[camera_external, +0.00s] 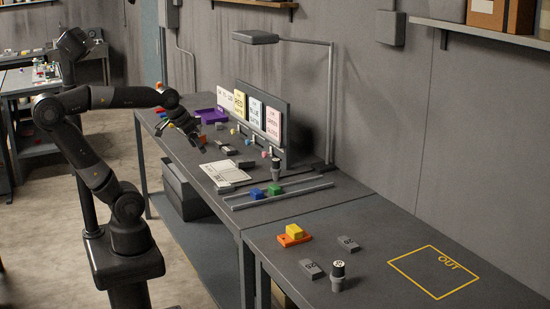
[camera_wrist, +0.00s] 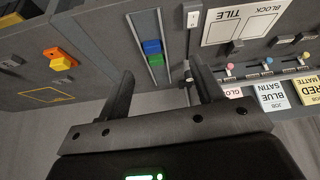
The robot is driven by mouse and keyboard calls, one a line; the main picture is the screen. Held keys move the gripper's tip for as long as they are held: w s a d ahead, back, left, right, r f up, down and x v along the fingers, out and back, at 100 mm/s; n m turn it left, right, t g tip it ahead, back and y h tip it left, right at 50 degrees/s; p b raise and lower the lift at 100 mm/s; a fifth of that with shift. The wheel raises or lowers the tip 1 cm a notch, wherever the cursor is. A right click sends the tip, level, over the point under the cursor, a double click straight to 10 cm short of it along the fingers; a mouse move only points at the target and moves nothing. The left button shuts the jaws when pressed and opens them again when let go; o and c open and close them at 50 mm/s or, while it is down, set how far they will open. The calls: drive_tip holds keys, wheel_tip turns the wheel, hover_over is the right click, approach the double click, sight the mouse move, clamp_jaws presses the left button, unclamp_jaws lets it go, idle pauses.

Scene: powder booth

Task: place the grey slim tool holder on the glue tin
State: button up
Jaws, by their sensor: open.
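A slim dark cylinder with a pale, dotted top (camera_external: 338,276) stands upright on the near table, by its front edge. A similar small dark cylinder with a lighter top (camera_external: 276,170) stands on the far table behind the rails. I cannot tell for certain which of these is the grey slim tool holder and which is the glue tin. My gripper (camera_external: 201,146) hangs over the far table, clear of both cylinders. In the wrist view my gripper (camera_wrist: 162,88) is open, with nothing between its fingers.
Blue (camera_external: 257,193) and green (camera_external: 274,190) blocks lie between two rails. A yellow block sits on an orange plate (camera_external: 299,240), near small grey blocks (camera_external: 312,270). A yellow OUT outline (camera_external: 434,271) is empty. A lamp (camera_external: 331,100) and sign board (camera_external: 282,104) stand behind.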

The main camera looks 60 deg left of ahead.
drive_tip(key=s+d+f+m, duration=0.1)
drive_tip(key=s+d+f, duration=0.1)
drive_tip(key=s+f, duration=0.1)
drive_tip(key=shift+s+f, duration=0.35)
drive_tip(key=shift+s, duration=0.25)
drive_tip(key=shift+d, duration=0.1)
idle(0.7)
